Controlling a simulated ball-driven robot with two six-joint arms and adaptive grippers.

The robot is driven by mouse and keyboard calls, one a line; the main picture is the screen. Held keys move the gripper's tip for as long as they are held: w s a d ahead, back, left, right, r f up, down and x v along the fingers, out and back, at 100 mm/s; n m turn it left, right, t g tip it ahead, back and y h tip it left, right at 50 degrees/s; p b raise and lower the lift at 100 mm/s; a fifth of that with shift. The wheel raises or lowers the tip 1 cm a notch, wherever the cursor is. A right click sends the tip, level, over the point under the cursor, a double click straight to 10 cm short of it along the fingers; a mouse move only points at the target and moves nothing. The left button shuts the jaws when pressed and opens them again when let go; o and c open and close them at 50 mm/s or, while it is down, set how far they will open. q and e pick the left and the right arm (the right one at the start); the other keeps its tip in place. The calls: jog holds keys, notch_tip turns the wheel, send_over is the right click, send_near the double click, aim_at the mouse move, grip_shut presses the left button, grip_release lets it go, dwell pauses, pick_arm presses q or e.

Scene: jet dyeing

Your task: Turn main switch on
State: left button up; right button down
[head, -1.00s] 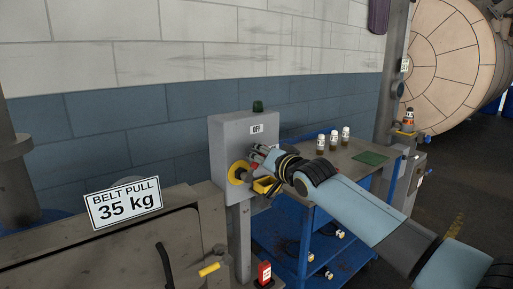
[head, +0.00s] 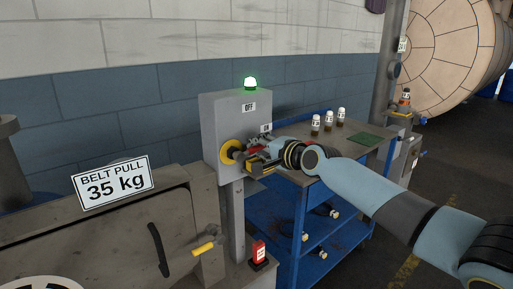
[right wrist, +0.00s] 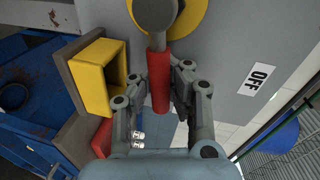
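The main switch is on a grey box (head: 208,125). It has a yellow disc (head: 230,151), which also shows in the right wrist view (right wrist: 196,14), and a red handle (right wrist: 160,85) on a grey hub. An OFF label (head: 250,107) is above it, and a smaller label (head: 265,127), too small to read surely, is to the right. The lamp (head: 250,84) on top glows green. The handle points to the right, away from OFF. My right gripper (right wrist: 167,72) has its fingers closed on either side of the handle. My left gripper is not in view.
A blue-framed bench (head: 350,150) with several bottles stands to the right. A machine with a BELT PULL sign (head: 113,184) and a yellow-tipped lever (head: 204,248) is at the lower left.

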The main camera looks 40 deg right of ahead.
jog(key=c, duration=2)
grip_release()
jog(key=shift+s+f, duration=0.15)
jog(key=shift+f, duration=0.4)
jog(key=o, duration=0.7)
jog(key=shift+s+d+r, duration=0.15)
jog(key=shift+s+r, duration=0.2)
jog(key=shift+o, duration=0.4)
jog(key=shift+w, duration=0.1)
jog(key=s+r, duration=0.2)
jog(key=s, duration=0.9)
jog(key=shift+s+d+r, duration=0.25)
jog(key=shift+s, duration=0.05)
